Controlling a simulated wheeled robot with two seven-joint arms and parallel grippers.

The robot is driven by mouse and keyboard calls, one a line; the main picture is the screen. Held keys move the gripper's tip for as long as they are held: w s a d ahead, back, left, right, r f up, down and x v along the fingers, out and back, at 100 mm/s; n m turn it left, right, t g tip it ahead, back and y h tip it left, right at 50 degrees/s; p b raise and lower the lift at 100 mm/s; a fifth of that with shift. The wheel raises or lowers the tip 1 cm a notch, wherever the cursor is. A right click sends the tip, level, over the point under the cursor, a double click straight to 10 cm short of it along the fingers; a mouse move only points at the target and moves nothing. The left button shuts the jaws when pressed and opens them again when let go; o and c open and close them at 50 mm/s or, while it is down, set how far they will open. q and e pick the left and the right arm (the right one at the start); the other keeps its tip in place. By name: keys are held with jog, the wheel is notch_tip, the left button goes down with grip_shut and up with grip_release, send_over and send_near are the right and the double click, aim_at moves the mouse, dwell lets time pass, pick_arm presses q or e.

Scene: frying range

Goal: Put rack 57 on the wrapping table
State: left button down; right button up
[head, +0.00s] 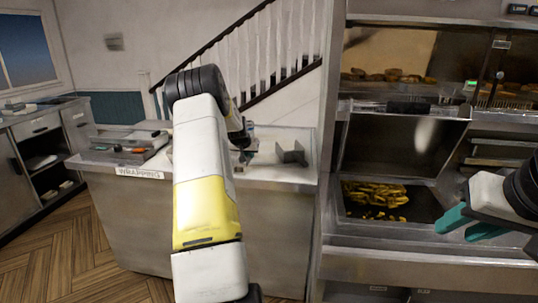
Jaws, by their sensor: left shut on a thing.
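The wrapping table (258,176) is a pale-topped metal counter with a "WRAPPING" label on its front edge. My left arm reaches over it. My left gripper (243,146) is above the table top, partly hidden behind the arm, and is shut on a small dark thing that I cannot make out. A grey, rack-like piece with upright sides (291,153) stands on the table just right of that gripper. No number 57 is readable on anything. My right gripper (463,229), with teal fingers, is open and empty in front of the fryer unit.
A grey tray with small items (124,149) sits on the table's left end. A metal frying unit (400,258) with fries in a bin (375,195) stands at right. A side counter (38,140) is at far left. Wood floor at lower left is clear.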

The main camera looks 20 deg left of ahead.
pick_arm(q)
jog(key=c, duration=1.5)
grip_release()
jog(key=shift+f, duration=0.1)
jog(key=shift+s+r, duration=0.2)
jog(key=shift+r, duration=0.15)
jog(key=v, duration=1.1)
jog(key=s+d+r+m+h, duration=0.1)
jog(key=s+d+r, duration=0.3)
jog(key=s+d, duration=0.25)
jog(key=s+d+r+g, duration=0.1)
jog(key=s+d+r, duration=0.35)
jog(key=d, duration=0.35)
jog(key=s+d+r+m+h, duration=0.1)
jog(key=s+d+r, duration=0.2)
jog(key=s+d, duration=0.65)
jog(key=s, duration=0.3)
jog(key=s+d+f+g+h, duration=0.1)
jog(key=s+d, duration=0.3)
jog(key=s, duration=0.3)
jog(key=s+d+f+m+h, duration=0.1)
jog(key=s+d, duration=0.3)
jog(key=s, duration=0.3)
jog(key=shift+f+g, duration=0.25)
jog(key=shift+g, duration=0.05)
